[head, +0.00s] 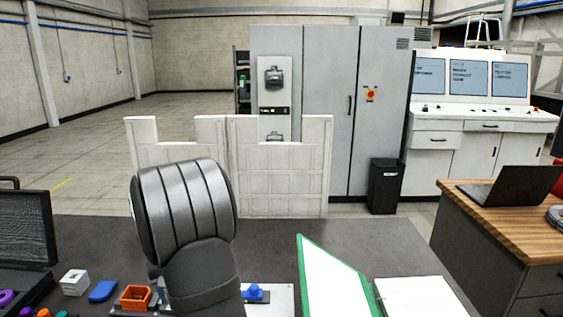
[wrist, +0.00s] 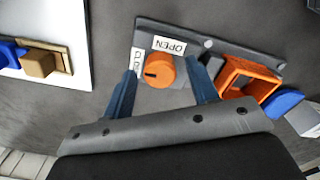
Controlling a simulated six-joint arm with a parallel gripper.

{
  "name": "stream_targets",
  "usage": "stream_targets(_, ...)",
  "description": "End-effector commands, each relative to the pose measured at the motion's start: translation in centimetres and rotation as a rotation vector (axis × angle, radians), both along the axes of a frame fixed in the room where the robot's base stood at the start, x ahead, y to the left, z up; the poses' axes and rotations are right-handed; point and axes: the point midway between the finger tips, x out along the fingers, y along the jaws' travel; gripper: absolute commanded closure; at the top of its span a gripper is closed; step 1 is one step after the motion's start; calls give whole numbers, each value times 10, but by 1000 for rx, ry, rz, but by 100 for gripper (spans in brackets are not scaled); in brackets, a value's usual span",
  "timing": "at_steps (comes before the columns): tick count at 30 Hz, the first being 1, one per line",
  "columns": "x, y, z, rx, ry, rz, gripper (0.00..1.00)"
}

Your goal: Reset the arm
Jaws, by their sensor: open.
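My gripper (wrist: 163,92) shows in the wrist view with its two blue fingers spread apart and nothing held between them. An orange round knob (wrist: 160,71) with a dark slot lies between and just beyond the fingertips, on a dark plate (wrist: 225,48). A label reading OPEN sits beside the knob, and a second label is partly covered by the left finger. In the head view my arm stands over the dark table and hides the gripper.
An orange square frame (head: 135,298), a blue piece (head: 103,291) and a white block (head: 74,282) lie left of my arm. A white board with a blue part (head: 254,293) is to its right. An open green binder (head: 335,280) lies farther right. White panels (head: 280,165) stand behind the table.

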Motion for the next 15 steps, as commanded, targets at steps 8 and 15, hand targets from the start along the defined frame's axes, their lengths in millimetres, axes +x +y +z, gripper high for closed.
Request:
stream_targets(8, 0, 0, 0, 0, 0, -127, 47)
stream_targets(15, 0, 0, 0, 0, 0, -149, 47)
